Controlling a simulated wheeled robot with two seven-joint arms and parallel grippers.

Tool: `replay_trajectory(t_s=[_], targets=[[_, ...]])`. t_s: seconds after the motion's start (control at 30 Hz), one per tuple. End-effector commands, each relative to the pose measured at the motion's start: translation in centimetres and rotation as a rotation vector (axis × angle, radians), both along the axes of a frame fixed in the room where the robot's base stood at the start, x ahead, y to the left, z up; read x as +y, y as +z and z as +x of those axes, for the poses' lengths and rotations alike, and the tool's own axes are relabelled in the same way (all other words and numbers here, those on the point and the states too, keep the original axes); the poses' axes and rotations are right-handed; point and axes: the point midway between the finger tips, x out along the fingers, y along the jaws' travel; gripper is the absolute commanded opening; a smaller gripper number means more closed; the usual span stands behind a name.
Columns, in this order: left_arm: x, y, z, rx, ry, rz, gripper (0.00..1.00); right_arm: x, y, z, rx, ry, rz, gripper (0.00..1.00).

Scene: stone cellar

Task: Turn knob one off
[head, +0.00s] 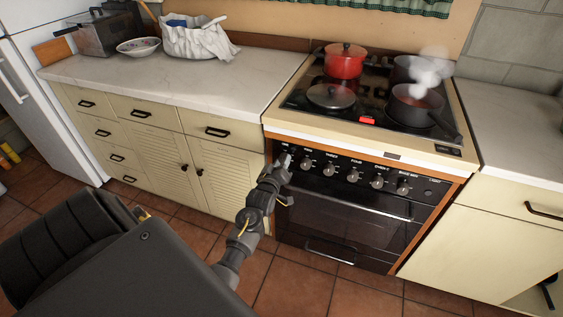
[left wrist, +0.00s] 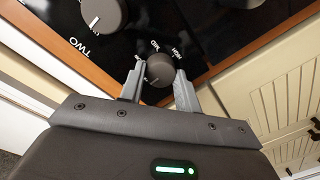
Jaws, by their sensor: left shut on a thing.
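The stove (head: 365,215) has a row of grey knobs on its black front panel. My left gripper (head: 283,160) is at the left end of this row and covers the leftmost knob in the head view. In the left wrist view, my left gripper (left wrist: 158,76) has its two fingers on either side of a dark round knob (left wrist: 160,69), shut on it. A small pale mark shows near this knob's lower left edge; the knob's exact setting is hard to tell. The neighbouring knob (left wrist: 104,14), by the word TWO, has a white pointer line. My right gripper is not in view.
A red pot (head: 344,62), a lidded pan (head: 331,97) and a dark saucepan (head: 418,107) with steam above it stand on the hob. A red light (head: 367,120) glows at its front. Cream cabinets (head: 225,175) flank the stove; tiled floor (head: 295,285) lies in front.

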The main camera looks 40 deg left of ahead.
Motion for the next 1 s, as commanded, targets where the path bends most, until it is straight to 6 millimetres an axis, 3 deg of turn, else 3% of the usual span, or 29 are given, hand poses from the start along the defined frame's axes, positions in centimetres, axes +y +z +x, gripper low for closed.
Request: replay_trajectory(t_s=[0.5,0.53,0.67,1.0], targets=[[-0.06,-0.04,0.02,-0.006,-0.001,-0.017,0.10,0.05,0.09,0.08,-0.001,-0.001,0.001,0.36],[-0.06,-0.03,0.02,-0.006,-0.001,-0.017,0.37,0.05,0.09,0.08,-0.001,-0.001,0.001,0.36],[-0.04,-0.03,0.02,-0.006,-0.001,-0.017,0.54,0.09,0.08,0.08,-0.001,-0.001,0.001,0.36],[-0.13,-0.02,-0.28,-0.005,0.000,-0.016,0.55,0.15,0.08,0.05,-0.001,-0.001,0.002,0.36]])
